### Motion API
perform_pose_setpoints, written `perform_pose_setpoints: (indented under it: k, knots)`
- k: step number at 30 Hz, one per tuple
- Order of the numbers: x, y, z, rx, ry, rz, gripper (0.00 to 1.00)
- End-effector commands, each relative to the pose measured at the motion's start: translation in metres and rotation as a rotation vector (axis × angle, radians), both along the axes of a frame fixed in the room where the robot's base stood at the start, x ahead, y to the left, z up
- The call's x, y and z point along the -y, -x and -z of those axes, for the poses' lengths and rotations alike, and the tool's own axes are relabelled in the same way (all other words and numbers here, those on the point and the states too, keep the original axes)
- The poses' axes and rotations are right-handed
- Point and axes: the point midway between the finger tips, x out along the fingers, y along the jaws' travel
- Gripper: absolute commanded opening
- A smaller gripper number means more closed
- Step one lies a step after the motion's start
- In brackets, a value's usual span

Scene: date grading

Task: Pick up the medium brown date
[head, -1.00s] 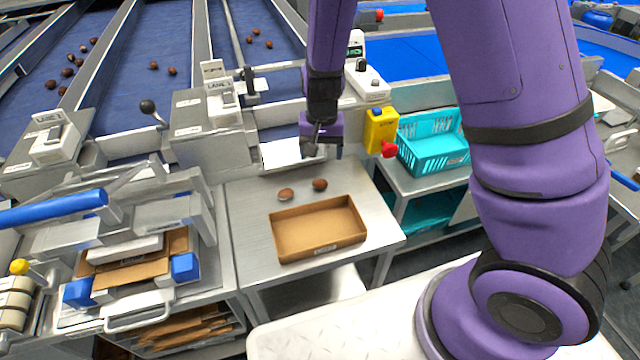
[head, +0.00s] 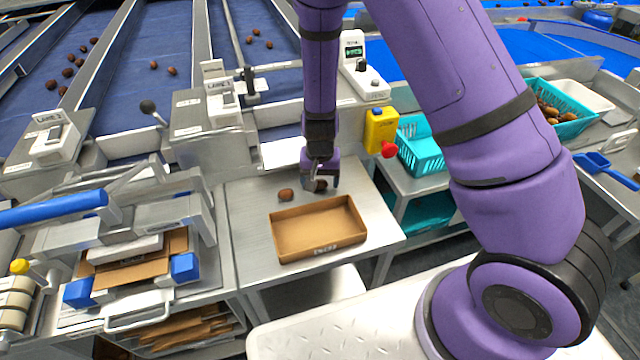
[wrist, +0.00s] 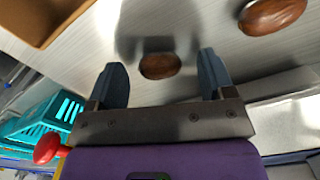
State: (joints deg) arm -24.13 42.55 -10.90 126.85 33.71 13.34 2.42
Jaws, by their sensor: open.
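Two brown dates lie on the steel table behind the cardboard tray. The right one (head: 321,186) is partly hidden by my gripper in the head view. In the wrist view this date (wrist: 160,66) is plain brown and shows between the two finger pads, apart from both. The left date (head: 286,195) looks larger and redder in the wrist view (wrist: 270,15), outside the fingers. My gripper (head: 321,182) is open and points down over the right date. In the wrist view its fingers (wrist: 163,72) are spread and empty. Its exact height above the table is unclear.
A yellow box with a red button (head: 381,131) and a teal crate (head: 420,148) stand to the right. A weighing unit (head: 362,70) is behind. The table left of the dates is clear.

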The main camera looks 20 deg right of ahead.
Motion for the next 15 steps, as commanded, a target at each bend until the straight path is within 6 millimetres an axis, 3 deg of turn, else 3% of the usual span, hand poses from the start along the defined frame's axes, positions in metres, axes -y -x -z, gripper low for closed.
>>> perform_pose_setpoints:
  k: [10, 15]
  knots:
    - [0.0001, -0.0004, 0.0084, 0.001, 0.000, 0.000, 0.76]
    - [0.0001, -0.0002, 0.0083, 0.001, 0.000, 0.000, 0.39]
